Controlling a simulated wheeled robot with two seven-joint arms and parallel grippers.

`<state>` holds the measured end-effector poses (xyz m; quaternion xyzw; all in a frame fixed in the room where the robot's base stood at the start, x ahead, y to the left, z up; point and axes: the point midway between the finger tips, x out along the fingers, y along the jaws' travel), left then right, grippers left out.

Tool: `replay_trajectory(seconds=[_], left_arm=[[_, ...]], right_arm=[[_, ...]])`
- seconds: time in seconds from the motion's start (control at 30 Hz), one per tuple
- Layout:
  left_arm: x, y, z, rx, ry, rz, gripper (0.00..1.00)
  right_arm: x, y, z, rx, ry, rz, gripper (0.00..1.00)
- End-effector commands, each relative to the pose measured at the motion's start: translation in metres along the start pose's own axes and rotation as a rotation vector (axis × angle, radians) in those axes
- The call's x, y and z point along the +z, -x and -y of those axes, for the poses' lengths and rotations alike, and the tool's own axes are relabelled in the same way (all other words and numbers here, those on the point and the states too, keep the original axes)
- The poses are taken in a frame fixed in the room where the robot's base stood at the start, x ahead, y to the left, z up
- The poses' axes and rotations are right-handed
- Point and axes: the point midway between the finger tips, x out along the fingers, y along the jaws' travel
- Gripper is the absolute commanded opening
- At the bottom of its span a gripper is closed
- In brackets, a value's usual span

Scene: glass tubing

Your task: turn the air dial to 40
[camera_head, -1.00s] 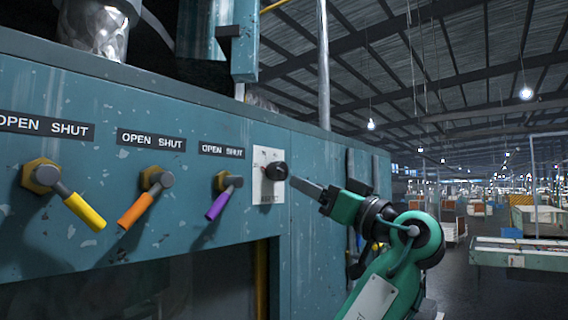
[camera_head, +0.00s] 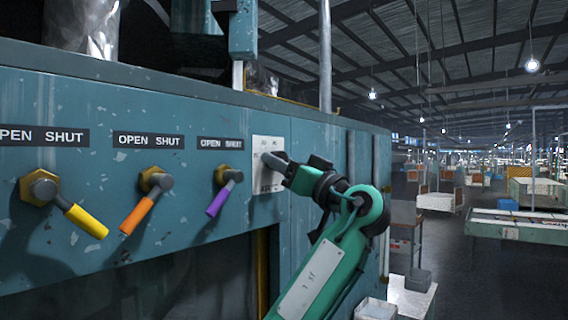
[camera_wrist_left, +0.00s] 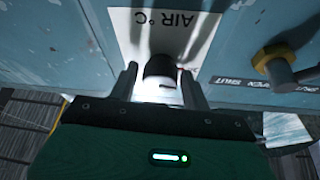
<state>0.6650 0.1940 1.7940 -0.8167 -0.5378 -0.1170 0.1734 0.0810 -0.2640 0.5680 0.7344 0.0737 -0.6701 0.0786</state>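The air dial (camera_wrist_left: 160,68) is a dark round knob on a white plate marked "AIR °C" (camera_wrist_left: 178,25). In the head view the plate (camera_head: 266,146) is on the teal machine face, right of the coloured levers, and my gripper covers most of the dial. My left gripper (camera_wrist_left: 161,85) is at the dial with one finger on each side. A narrow gap shows between the knob and the fingers in the wrist view, so it looks open around the dial. The dial's pointer and setting cannot be read. My right gripper is not in view.
Left of the dial, a purple lever (camera_head: 221,198), an orange lever (camera_head: 140,212) and a yellow lever (camera_head: 82,219) stick out from the panel under OPEN SHUT labels. A grey pipe (camera_head: 325,60) rises behind. The factory floor at right is open, with carts and benches.

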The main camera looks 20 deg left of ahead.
Motion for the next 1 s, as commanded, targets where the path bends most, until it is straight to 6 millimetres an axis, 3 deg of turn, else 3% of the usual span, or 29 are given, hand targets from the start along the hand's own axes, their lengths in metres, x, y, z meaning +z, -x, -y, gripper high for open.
replay_trajectory(seconds=[0.03, 0.17, 0.57, 1.0], left_arm=[[0.0, 0.0, 0.0, 0.0, 0.0, 0.0, 0.38], [0.0, 0.0, 0.0, 0.0, 0.0, 0.0, 0.15], [0.002, 0.001, 0.0, 0.028, -0.06, 0.002, 0.15], [0.002, 0.002, 0.002, 0.167, -0.383, 0.01, 0.15]], right_arm=[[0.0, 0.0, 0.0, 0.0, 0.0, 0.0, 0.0], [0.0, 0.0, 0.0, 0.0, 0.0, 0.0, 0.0], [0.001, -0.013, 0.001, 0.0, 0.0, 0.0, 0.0], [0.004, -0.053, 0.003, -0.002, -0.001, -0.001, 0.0]])
